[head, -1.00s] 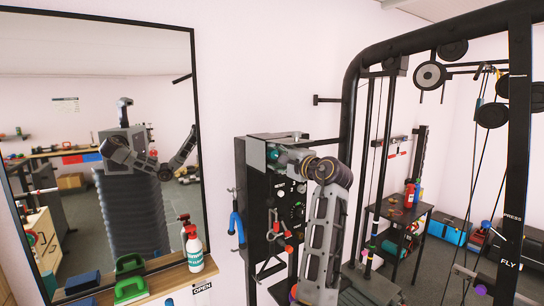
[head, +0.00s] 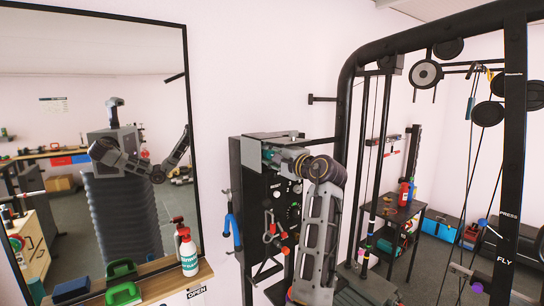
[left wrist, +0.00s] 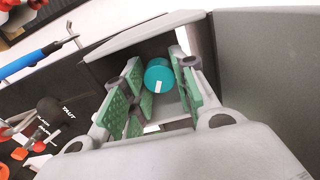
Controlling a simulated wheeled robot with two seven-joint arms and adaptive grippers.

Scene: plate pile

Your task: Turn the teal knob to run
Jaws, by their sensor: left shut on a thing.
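The teal knob (left wrist: 159,76) shows in the left wrist view as a round teal piece with a small white mark. It sits under the grey bracket at the top of the black panel (head: 262,205). My left gripper (left wrist: 155,95) has its green-padded fingers on both sides of the knob and is shut on it. In the head view my left gripper (head: 284,160) reaches the panel's upper part and hides most of the knob. A "TAUT" label (left wrist: 68,110) shows on the panel; I cannot read a run label. My right gripper is not in view.
Blue (head: 232,224) and red (head: 272,230) handles hang on the panel. The black cable-machine frame (head: 347,100) rises close on the right.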

